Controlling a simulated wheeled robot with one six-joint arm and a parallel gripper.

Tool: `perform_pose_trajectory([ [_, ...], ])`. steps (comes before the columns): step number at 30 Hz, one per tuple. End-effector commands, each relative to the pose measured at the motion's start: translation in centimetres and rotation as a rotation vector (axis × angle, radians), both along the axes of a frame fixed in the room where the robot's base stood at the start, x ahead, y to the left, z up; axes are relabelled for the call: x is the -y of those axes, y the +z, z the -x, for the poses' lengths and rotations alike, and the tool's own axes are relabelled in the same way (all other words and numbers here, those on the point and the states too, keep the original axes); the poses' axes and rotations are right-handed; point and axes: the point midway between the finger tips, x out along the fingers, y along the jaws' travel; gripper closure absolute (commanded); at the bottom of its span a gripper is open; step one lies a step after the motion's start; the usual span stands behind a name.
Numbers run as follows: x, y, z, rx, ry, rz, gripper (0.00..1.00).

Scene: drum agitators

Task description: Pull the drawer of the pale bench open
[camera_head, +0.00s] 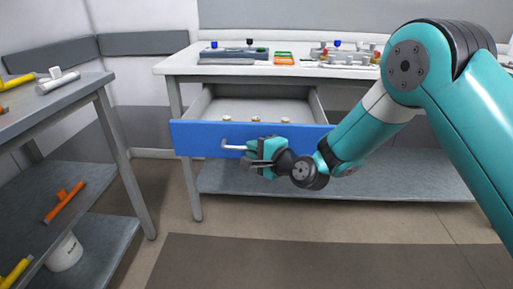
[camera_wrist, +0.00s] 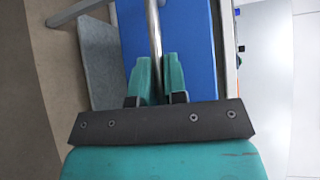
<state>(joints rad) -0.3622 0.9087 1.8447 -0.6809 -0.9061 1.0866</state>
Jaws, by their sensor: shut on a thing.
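The pale bench (camera_head: 330,72) stands at the back in the head view. Its drawer has a blue front (camera_head: 190,138) and is pulled out, so its pale inside shows with several small items in it. A light metal bar handle (camera_head: 232,147) runs along the blue front. My gripper (camera_head: 252,152) is at the right part of the handle, in front of the drawer. In the wrist view its two teal fingers (camera_wrist: 160,80) are closed on the handle bar (camera_wrist: 155,35), with the blue front (camera_wrist: 190,45) behind. The handle's right end is hidden by my gripper.
A grey workbench (camera_head: 50,105) with a lower shelf stands at the left, holding an orange tool (camera_head: 64,201) and a white bucket (camera_head: 66,252). Tools and small parts (camera_head: 284,58) lie on the pale bench top. The floor (camera_head: 220,225) before the drawer is clear.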

Motion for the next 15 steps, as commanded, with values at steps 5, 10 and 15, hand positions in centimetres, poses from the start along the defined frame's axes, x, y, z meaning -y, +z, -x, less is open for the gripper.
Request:
perform_pose_trajectory([
  [5,0.22,-0.08,-0.16,0.002,-0.006,0.004,1.00],
  [10,0.24,-0.08,-0.14,0.001,-0.007,0.003,1.00],
  [15,0.24,-0.07,-0.13,0.001,-0.006,0.003,0.62],
])
